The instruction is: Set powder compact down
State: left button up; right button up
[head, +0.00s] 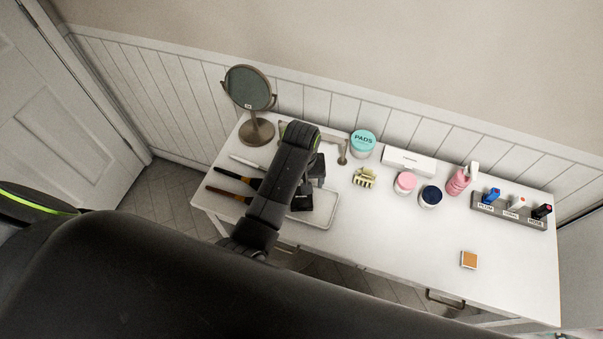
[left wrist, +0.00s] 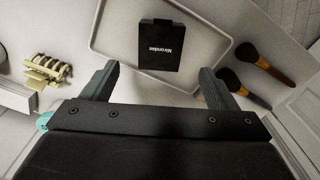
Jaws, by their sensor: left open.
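The powder compact is a black square case (left wrist: 160,45) with white lettering, lying in a pale shallow tray (left wrist: 105,62). In the head view the compact (head: 302,200) shows beside my left arm, and the tray's rim (head: 335,210) extends to its right. My left gripper (left wrist: 157,84) is open and empty. Its two fingers are apart, with the compact lying beyond their tips in the left wrist view. In the head view my left gripper (head: 315,172) is above the tray, partly hidden by the arm. My right gripper is not in view.
Two brushes (head: 236,185) lie left of the tray. A round mirror (head: 250,92) stands at the back left. A claw clip (head: 364,178), a PADS jar (head: 362,142) and other jars stand to the right. The front right tabletop is mostly clear around an orange-topped square (head: 468,259).

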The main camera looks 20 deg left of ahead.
pick_arm(q)
jog(key=shift+r, duration=1.9)
jog(key=s+a+r+m+t+y, duration=0.1)
jog(key=s+a+r+m+t, duration=0.1)
jog(key=s+a, duration=0.8)
jog(key=s+a+r+m+t+y, duration=0.1)
jog(key=s+a+r+m+t, duration=0.15)
jog(key=s+a, duration=0.8)
jog(key=s+d+f+g+b, duration=0.1)
jog(key=s+f+b, duration=0.1)
jog(key=f, duration=1.1)
jog(key=s+d+f+g+b, duration=0.1)
jog(key=f+b, duration=0.1)
jog(key=f, duration=1.2)
jog(key=s+f+b, duration=0.2)
jog(key=s+f, duration=0.5)
jog(key=f, duration=0.3)
jog(key=s+d+f+g+h+b, duration=0.1)
jog(key=s+f, duration=0.7)
jog(key=f, duration=0.2)
jog(key=shift+s+d+n+b, duration=0.15)
jog(key=shift+d+n+b, duration=0.15)
jog(key=shift+n+b, duration=0.15)
